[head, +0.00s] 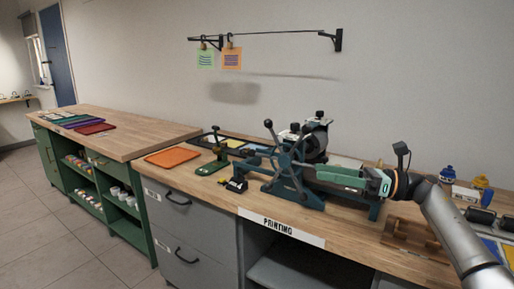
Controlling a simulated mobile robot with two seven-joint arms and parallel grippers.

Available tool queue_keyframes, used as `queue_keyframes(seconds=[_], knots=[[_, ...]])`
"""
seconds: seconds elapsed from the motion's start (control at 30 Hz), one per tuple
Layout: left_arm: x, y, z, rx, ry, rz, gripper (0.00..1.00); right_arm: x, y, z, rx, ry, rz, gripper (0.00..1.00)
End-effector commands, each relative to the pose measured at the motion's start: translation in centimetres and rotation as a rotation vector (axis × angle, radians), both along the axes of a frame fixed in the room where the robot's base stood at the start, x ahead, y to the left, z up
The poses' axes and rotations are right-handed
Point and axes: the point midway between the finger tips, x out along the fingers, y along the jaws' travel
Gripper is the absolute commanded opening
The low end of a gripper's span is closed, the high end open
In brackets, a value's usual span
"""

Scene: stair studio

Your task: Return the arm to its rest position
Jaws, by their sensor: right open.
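My right arm comes in from the lower right. Its right gripper (342,178), with green parts, points left over the workbench, close to the dark teal press (290,178) with a spoked hand wheel. The gripper is open. Its fingertips overlap the press's right side in the picture, so I cannot tell whether they touch it. I see nothing held in it. My left gripper is not in view.
The wooden workbench (225,188) has a "PRINTING" label on its front edge. An orange tray (172,157) and a small green hand press (213,165) stand left of the press. A wooden stand (408,236) is below my wrist. Two cards hang from a wall rail (265,37).

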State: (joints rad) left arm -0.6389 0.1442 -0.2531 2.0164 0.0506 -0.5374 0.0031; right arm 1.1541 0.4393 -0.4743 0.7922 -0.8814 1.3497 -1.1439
Motion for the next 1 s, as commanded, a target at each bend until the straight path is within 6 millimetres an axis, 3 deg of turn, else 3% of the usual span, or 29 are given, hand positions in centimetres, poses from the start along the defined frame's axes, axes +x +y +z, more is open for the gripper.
queue_keyframes(seconds=[0.3, 0.57, 0.77, 1.0], knots=[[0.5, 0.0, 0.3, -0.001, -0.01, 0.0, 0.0, -0.1, 3.8, -9.3, 0.4, 0.478, -0.116, 0.67], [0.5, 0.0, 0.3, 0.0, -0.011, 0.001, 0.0, -2.9, 4.0, -19.3, 0.842, 1.041, -0.258, 0.67], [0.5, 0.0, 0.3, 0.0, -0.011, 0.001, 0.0, -7.8, 2.9, -28.4, 1.198, 1.502, -0.399, 0.67], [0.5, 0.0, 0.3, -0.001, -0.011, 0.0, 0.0, -17.6, 2.0, -38.4, 1.626, 2.022, -0.616, 0.67]])
